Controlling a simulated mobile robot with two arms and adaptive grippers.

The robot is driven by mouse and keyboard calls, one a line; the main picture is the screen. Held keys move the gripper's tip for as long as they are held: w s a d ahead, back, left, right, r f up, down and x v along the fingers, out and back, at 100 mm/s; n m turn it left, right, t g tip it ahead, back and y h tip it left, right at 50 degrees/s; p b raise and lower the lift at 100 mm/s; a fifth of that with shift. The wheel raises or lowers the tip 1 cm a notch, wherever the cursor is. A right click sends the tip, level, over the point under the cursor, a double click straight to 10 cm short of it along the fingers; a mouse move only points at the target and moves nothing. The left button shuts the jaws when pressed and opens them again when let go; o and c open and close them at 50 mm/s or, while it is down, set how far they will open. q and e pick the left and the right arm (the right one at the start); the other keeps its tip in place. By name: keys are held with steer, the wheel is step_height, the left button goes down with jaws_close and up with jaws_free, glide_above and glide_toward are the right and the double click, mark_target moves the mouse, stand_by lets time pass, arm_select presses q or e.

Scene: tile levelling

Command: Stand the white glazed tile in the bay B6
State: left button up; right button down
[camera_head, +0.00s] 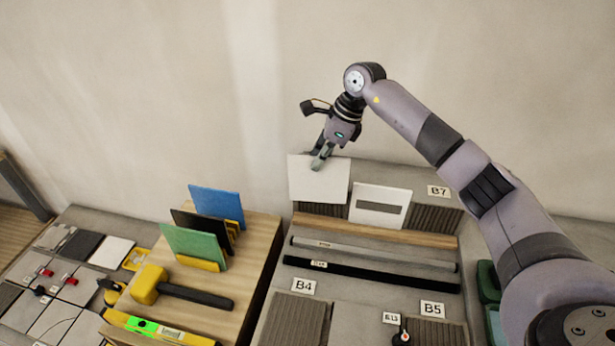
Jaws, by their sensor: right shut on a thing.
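My right gripper (321,160) is shut on the top edge of a white tile (318,182) at the back of the bench. The tile is close to upright, its broad face towards me, above or in front of a dark ribbed bay (322,209). I cannot tell whether its lower edge touches the bay. No B6 label can be read; the tile may hide it. A second white tile with a grey band (381,190) stands just to the right. My left gripper is not in view.
Labels B7 (438,191), B4 (304,286) and B5 (432,309) mark other ribbed bays. A wooden strip (375,231) and two bars lie in front. At left are a rack with blue (216,203), black and green tiles, and a yellow mallet (149,284).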

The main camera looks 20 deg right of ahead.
mark_target(318, 180)
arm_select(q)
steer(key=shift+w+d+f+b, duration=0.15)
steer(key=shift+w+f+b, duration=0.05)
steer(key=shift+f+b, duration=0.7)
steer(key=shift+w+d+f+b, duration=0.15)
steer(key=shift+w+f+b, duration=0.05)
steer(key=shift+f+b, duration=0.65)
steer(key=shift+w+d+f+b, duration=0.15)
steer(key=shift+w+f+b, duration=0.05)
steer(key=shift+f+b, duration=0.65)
arm_select(e)
step_height(318, 180, down, 8)
steer(key=d+m, duration=0.1)
steer(key=shift+w+d+f+t, duration=0.2)
steer(key=shift+w+t, duration=0.1)
steer(key=shift+w, duration=0.1)
steer(key=shift+a, duration=0.1)
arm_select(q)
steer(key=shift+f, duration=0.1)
arm_select(e)
steer(key=shift+w, duration=0.15)
arm_select(q)
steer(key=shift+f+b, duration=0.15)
steer(key=shift+b, duration=0.15)
arm_select(e)
steer(key=shift+d+f, duration=0.1)
steer(key=shift+d, duration=0.1)
steer(key=c, duration=1.7)
jaws_free()
